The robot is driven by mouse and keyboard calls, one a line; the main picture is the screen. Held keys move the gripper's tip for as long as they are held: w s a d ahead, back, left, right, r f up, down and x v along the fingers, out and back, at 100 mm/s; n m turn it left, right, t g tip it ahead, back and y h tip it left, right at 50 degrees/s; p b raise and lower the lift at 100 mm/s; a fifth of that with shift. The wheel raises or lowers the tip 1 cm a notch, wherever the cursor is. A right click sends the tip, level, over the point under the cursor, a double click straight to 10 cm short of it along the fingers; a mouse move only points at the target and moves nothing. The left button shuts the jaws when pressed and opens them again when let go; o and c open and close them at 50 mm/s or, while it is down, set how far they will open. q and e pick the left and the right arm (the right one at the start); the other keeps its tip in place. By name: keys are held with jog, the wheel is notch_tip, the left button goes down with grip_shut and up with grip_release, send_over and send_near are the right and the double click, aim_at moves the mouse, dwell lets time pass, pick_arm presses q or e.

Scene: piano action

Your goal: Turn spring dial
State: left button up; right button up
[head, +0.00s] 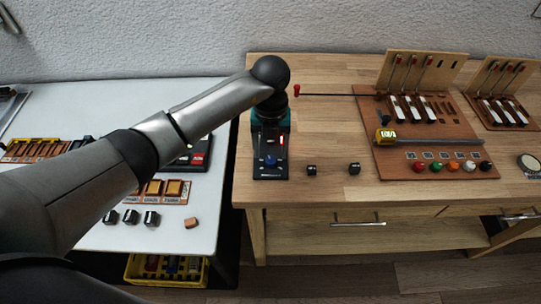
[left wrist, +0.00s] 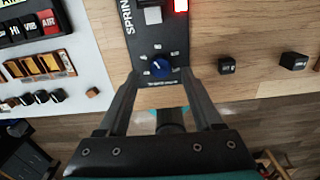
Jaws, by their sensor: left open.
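The spring dial is a blue knob (head: 270,160) on a black panel (head: 270,174) lying on the wooden bench. In the left wrist view the blue knob (left wrist: 159,65) has a pale pointer mark and small white labels around it. The panel also carries a lit red light and partly cut-off lettering "SPRIN". My left gripper (left wrist: 160,76) is open and empty, with its fingers on either side of the knob in that picture. I cannot tell if they touch it. In the head view my teal left gripper (head: 270,122) hangs over the panel, its fingertips hard to make out. My right gripper is not seen.
Two small black blocks (head: 311,170) (head: 354,168) stand right of the panel. A red-tipped rod (head: 320,94) lies behind. A brown board (head: 390,160) with key parts and coloured knobs fills the right. A white table (head: 225,200) with blocks adjoins left.

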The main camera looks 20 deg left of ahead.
aim_at(271, 160)
pick_arm(q)
jog(key=shift+f, duration=1.5)
jog(key=shift+c, duration=0.2)
grip_shut()
